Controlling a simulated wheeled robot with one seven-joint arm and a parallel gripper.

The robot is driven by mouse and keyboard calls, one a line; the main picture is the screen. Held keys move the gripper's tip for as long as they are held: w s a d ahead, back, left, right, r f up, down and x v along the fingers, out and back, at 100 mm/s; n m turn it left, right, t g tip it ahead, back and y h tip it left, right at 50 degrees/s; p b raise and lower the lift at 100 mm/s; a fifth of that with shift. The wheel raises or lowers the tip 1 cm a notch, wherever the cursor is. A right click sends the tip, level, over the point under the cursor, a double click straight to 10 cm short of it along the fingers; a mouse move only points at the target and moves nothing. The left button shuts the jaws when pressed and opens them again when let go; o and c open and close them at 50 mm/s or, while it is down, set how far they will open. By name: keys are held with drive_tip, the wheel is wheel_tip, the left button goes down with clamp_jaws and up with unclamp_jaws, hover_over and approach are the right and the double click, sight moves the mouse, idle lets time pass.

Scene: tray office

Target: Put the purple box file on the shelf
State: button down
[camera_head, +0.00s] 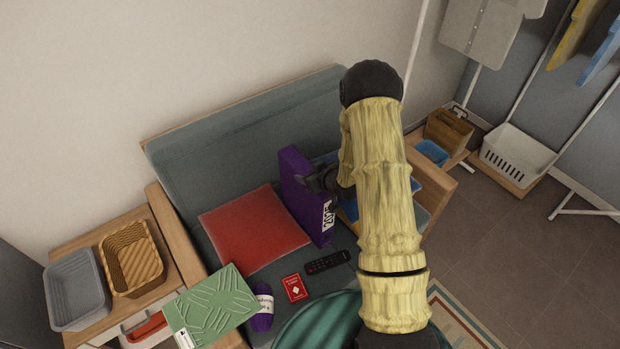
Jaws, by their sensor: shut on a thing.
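The purple box file (296,189) stands upright on or just above the sofa seat, with a white label on its narrow side facing me. My gripper (318,182) is at the right face of the box file, shut on it. My arm hides part of the box file's right side and what lies behind it. I cannot tell whether the box file touches the seat. No shelf is clearly recognisable in this view.
Baskets (132,258) stand at left. A white crate (517,156) and clothes rack stand at right. Floor (500,250) is open at right.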

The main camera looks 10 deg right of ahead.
drive_tip(key=shift+w+f, duration=0.1)
drive_tip(key=shift+f, duration=1)
drive_tip(key=shift+f, duration=0.15)
drive_tip(key=c, duration=0.5)
unclamp_jaws()
drive_tip(key=v, duration=0.8)
drive_tip(key=b+v, duration=0.1)
drive_tip(key=v, duration=0.8)
drive_tip(key=shift+w+d+r, duration=0.1)
drive_tip(key=shift+d+r, duration=0.05)
drive_tip(key=shift+r, duration=0.25)
drive_tip(key=shift+r, duration=0.1)
